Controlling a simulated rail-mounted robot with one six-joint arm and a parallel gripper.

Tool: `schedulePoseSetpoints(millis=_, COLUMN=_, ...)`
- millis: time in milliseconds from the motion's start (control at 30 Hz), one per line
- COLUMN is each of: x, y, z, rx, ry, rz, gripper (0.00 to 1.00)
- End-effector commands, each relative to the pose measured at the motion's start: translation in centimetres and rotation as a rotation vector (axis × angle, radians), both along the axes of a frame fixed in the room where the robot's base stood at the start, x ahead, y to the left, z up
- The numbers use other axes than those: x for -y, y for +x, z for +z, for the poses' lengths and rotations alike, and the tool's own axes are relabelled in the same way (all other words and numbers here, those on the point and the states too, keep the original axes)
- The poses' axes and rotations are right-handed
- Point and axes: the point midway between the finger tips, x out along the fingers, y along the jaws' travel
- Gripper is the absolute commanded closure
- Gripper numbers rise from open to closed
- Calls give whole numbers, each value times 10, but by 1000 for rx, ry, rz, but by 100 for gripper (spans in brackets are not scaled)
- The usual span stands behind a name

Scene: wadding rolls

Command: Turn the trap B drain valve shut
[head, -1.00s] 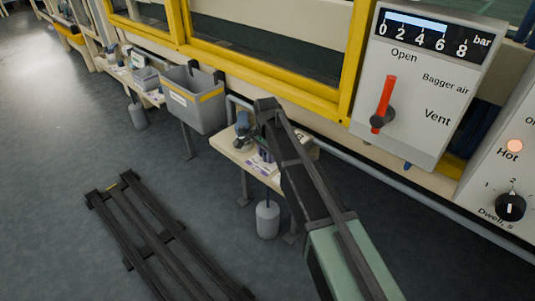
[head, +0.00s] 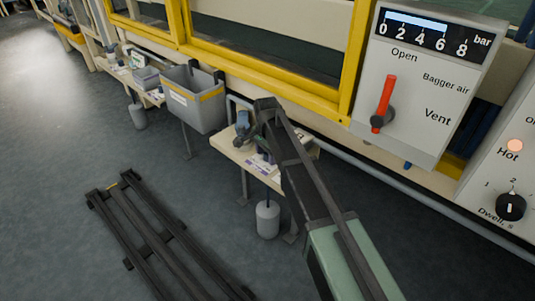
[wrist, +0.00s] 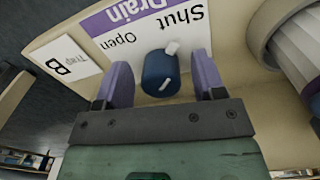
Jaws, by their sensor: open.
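The trap B drain valve has a round blue knob (wrist: 160,74) with white marks in the wrist view. A white mark at the knob's upper edge lies on the side of the word "Shut"; a thin white line crosses the knob lower down. My gripper (wrist: 163,66) is open, with one purple finger on each side of the knob and gaps visible between. In the head view my gripper (head: 265,148) is over the near small shelf (head: 232,152), its fingers hard to make out.
A blue-grey fitting (head: 244,124) stands on the shelf beside my gripper. A pale cylinder (wrist: 290,45) is at the right in the wrist view. A grey bin (head: 192,100) hangs to the left. A bagger air box (head: 420,120) with a red lever is at the right.

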Motion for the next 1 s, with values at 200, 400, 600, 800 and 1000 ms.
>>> schedulePoseSetpoints(millis=200, x=0, y=1, z=19, rx=1, ry=1, rz=0, gripper=37)
schedulePoseSetpoints(millis=400, x=-1, y=1, z=68, rx=0, ry=0, rz=0, gripper=37)
schedulePoseSetpoints(millis=600, x=-1, y=2, z=108, rx=0, ry=0, rz=0, gripper=37)
schedulePoseSetpoints(millis=800, x=-2, y=2, z=109, rx=0, ry=0, rz=0, gripper=37)
schedulePoseSetpoints(millis=1000, x=-2, y=2, z=108, rx=0, ry=0, rz=0, gripper=37)
